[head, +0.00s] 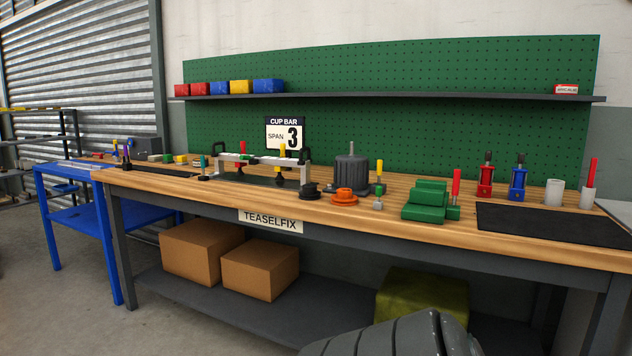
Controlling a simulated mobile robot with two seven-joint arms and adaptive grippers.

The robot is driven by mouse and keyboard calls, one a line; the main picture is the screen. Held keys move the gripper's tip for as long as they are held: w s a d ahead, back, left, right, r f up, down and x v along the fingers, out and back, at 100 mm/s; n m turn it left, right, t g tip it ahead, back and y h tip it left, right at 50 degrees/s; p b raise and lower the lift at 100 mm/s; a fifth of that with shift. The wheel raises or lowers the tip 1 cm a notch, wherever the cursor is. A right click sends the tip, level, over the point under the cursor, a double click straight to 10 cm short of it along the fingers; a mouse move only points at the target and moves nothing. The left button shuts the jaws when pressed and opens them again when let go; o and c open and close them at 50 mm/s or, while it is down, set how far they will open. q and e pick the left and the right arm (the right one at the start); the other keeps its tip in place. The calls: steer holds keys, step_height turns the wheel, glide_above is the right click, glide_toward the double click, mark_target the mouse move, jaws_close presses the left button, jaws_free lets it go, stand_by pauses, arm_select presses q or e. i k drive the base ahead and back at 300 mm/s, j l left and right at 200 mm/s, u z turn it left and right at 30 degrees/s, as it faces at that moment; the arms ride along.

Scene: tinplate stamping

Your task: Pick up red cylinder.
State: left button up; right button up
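Several red things stand on the wooden workbench (330,201). At the right end, a thin red cylinder (593,171) stands upright, slightly tilted, in a light grey cup (587,197). A second upright red cylindrical handle (456,181) stands beside the green stepped block (424,204). A red clamp-like tool (485,181) with a dark top stands between them. I cannot tell from this view alone which one the task names. Neither of my grippers is in view.
A black mat (545,226) lies at the right front of the bench. A blue clamp-like tool (518,180), another grey cup (554,191), an orange ring (344,196) and a dark grey pot (351,174) crowd the top. A shelf (400,97) hangs behind. Cardboard boxes (260,269) sit below.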

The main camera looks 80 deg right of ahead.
mark_target(484, 188)
steer(key=z, duration=1.8)
steer(key=i+j, duration=0.05)
steer(key=j, duration=0.05)
